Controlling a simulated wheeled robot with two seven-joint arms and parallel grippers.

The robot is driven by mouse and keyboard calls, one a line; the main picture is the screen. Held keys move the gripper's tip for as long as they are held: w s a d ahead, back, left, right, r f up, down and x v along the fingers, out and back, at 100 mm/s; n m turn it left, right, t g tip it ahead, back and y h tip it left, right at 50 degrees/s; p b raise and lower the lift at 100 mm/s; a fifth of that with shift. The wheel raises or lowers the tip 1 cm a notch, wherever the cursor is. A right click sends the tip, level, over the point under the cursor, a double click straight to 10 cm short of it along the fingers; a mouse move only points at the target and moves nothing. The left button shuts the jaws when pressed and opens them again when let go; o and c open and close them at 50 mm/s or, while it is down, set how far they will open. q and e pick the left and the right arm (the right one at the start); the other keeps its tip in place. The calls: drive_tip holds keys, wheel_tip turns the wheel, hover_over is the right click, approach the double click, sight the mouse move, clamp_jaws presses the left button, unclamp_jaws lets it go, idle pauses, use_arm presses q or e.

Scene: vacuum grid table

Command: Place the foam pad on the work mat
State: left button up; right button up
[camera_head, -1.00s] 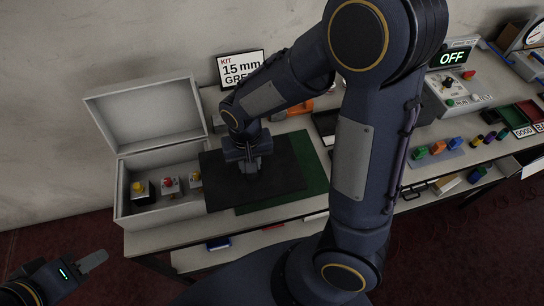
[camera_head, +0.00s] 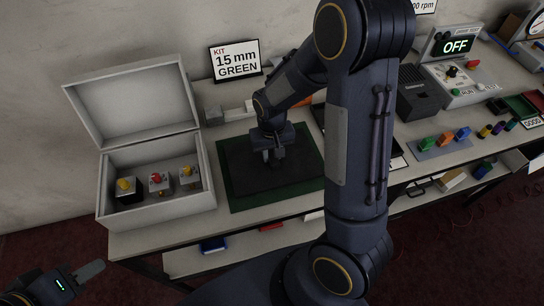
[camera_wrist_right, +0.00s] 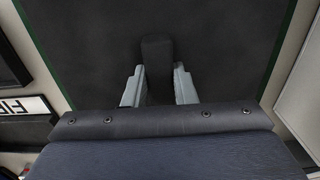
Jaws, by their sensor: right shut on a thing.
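The foam pad (camera_head: 300,158) is a dark, flat sheet lying over the green work mat (camera_head: 240,204), whose green border shows around the pad. In the right wrist view the dark pad (camera_wrist_right: 215,50) fills most of the picture, with a thin green edge of the mat (camera_wrist_right: 45,60) at the left. My right gripper (camera_head: 275,158) is above the pad's middle, shut on its raised dark grip (camera_wrist_right: 158,60), with a finger on each side. Whether the pad rests fully on the mat is hard to tell. My left gripper (camera_head: 85,278) is at the lower left, away from the table, its jaws unclear.
An open grey box (camera_head: 158,215) with several coloured-knob pieces stands left of the mat. A sign reading 15 mm GREEN (camera_head: 236,61) stands behind. My right arm covers part of the table. A machine with an OFF display (camera_head: 455,46) and coloured blocks (camera_head: 445,138) are at the right.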

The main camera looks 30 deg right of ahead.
drive_tip(key=shift+r, duration=0.1)
drive_tip(key=shift+f, duration=0.25)
drive_tip(key=o, duration=1)
drive_tip(key=shift+c, duration=0.2)
drive_tip(key=shift+r, duration=0.1)
